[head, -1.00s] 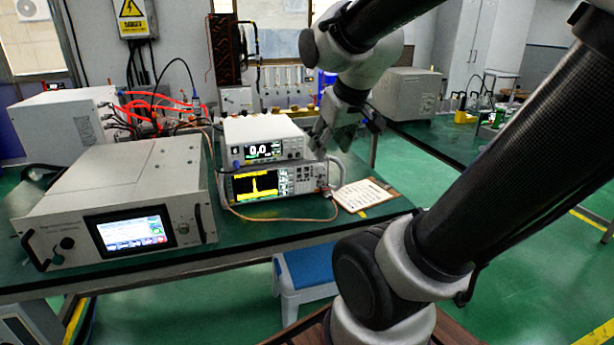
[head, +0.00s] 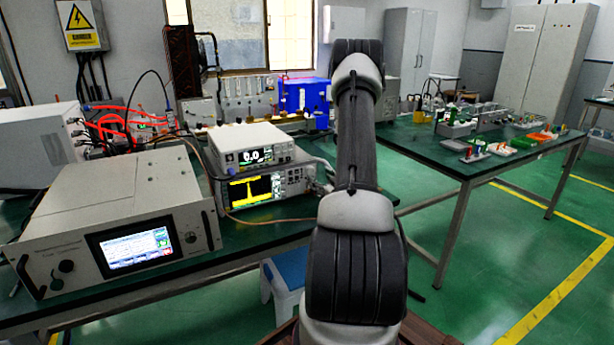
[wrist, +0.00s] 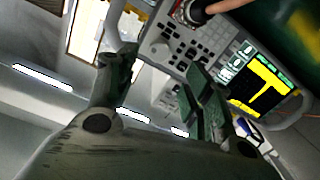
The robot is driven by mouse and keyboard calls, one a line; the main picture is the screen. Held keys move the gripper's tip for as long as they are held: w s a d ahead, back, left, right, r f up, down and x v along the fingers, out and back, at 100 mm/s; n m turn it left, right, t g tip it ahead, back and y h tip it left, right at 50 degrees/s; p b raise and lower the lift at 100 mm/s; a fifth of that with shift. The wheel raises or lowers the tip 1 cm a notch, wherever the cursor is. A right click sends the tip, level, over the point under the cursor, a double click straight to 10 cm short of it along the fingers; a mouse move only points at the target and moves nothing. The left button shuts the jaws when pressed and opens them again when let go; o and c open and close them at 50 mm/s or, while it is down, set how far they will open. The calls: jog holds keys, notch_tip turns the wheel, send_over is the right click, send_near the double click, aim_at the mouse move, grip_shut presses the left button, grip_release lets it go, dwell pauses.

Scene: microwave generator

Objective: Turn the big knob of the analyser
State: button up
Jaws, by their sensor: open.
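The analyser (head: 262,188) is the lower of two stacked instruments on the green bench in the head view, with a yellow trace on its screen. In the wrist view its front panel appears tilted, with its screen (wrist: 262,87) at the right. A round grey knob (wrist: 160,48), which looks like the big knob, shows on the panel past the fingertips. My gripper (wrist: 157,68) is open and empty, one finger on each side of the knob in the picture. I cannot tell the distance left to the panel.
A white meter (head: 250,148) sits on top of the analyser. A large instrument with a touch screen (head: 137,248) stands to the left. A cable with a dark connector (wrist: 190,12) is plugged in near the knob. Another bench (head: 455,160) stands at the right, with open floor between.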

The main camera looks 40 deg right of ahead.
aim_at(311, 171)
jog(key=shift+s+f, duration=0.25)
jog(key=x, duration=0.7)
jog(key=shift+w+d+r, duration=0.1)
jog(key=shift+w+d, duration=0.05)
jog(key=shift+w, duration=0.15)
jog(key=c, duration=1)
